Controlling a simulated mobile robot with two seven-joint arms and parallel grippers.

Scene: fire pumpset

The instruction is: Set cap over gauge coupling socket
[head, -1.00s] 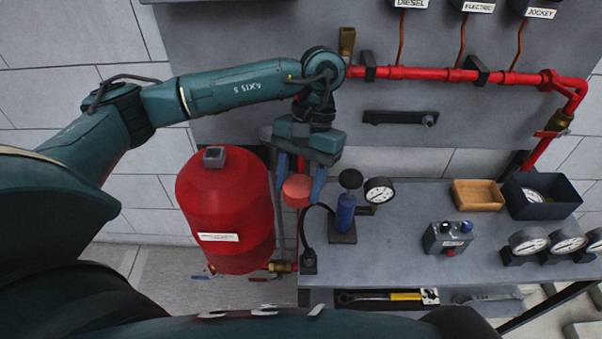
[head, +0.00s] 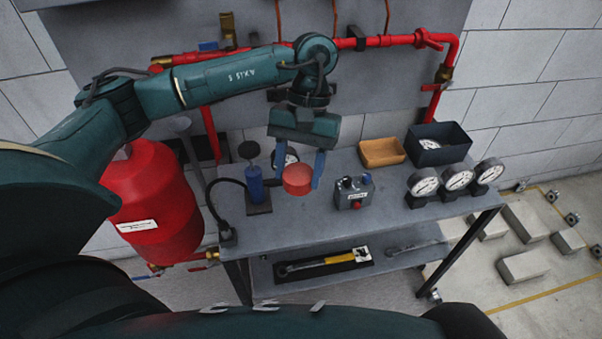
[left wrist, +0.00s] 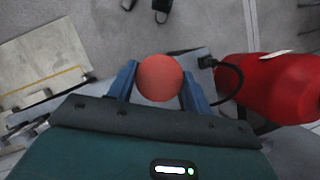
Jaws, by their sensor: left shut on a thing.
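A round red cap (head: 298,180) is held between the blue fingers of my left gripper (head: 300,183). The cap also shows between the fingers in the left wrist view (left wrist: 160,77). The gripper points down over the bench, right of a blue pump (head: 255,184) with a black knob on top. I cannot pick out the gauge coupling socket. My right gripper is out of view.
A grey control box (head: 352,193) stands just right of the cap. Several gauges line the bench's (head: 330,228) right side, with a tan tray (head: 382,152) and a dark bin (head: 465,145) behind. A red tank (head: 155,205) stands left. A red pipe (head: 385,42) runs behind.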

